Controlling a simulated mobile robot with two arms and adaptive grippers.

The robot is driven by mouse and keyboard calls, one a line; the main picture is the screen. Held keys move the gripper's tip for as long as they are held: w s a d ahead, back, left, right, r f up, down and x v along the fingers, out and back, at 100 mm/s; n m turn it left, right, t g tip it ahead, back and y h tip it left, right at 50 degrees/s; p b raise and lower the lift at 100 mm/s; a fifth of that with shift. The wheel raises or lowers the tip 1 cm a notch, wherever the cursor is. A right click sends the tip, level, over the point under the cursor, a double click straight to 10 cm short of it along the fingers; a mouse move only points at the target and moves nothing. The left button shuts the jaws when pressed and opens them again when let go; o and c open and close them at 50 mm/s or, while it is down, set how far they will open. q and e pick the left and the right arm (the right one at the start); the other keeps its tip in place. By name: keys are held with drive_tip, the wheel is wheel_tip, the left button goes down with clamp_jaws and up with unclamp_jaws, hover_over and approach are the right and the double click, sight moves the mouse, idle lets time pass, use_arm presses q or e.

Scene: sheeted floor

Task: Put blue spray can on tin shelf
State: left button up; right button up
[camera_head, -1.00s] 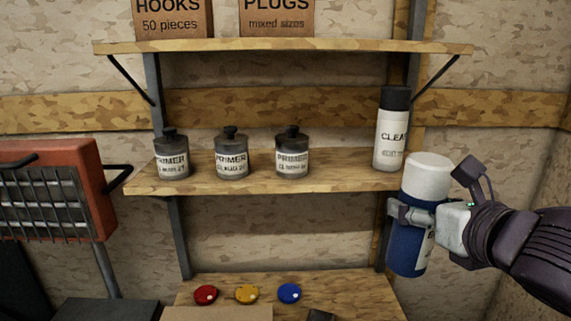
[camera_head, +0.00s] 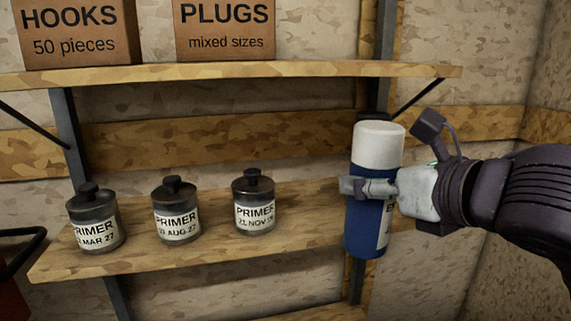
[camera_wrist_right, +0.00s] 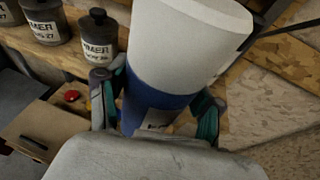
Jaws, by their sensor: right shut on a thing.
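The blue spray can (camera_head: 364,228) with a white top stands nearly upright in my right gripper (camera_head: 368,188), which is shut around its body. In the head view it is in front of the right end of the tin shelf (camera_head: 140,256), the middle wooden shelf. Whether it touches the shelf cannot be told. In the right wrist view the can (camera_wrist_right: 160,102) sits between the fingers (camera_wrist_right: 158,110). Grey primer tins stand in a row on the shelf: a left one (camera_head: 95,215), a middle one (camera_head: 176,208) and a right one (camera_head: 254,200). My left gripper is not in view.
An upper shelf (camera_head: 300,70) holds a hooks box (camera_head: 75,35) and a plugs box (camera_head: 225,30). A dark bracket (camera_head: 415,98) is above the can at right. The shelf is bare between the right tin and the can; behind the can is hidden.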

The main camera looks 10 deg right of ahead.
drive_tip(key=w+p, duration=0.1)
drive_tip(key=p, duration=0.2)
drive_tip(key=w+r+p, duration=0.1)
drive_tip(key=p, duration=0.2)
drive_tip(key=shift+w+a+r, duration=0.1)
drive_tip(key=shift+a+r, duration=0.05)
drive_tip(key=shift+a, duration=0.15)
use_arm(q)
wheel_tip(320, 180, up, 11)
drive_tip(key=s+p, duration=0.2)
drive_tip(key=p, duration=0.1)
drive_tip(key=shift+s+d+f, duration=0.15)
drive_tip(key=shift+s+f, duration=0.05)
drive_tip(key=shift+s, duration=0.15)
use_arm(e)
drive_tip(key=r+x, duration=0.1)
drive_tip(key=x, duration=1.1)
drive_tip(key=shift+w, duration=0.4)
drive_tip(key=shift+s+a, duration=0.1)
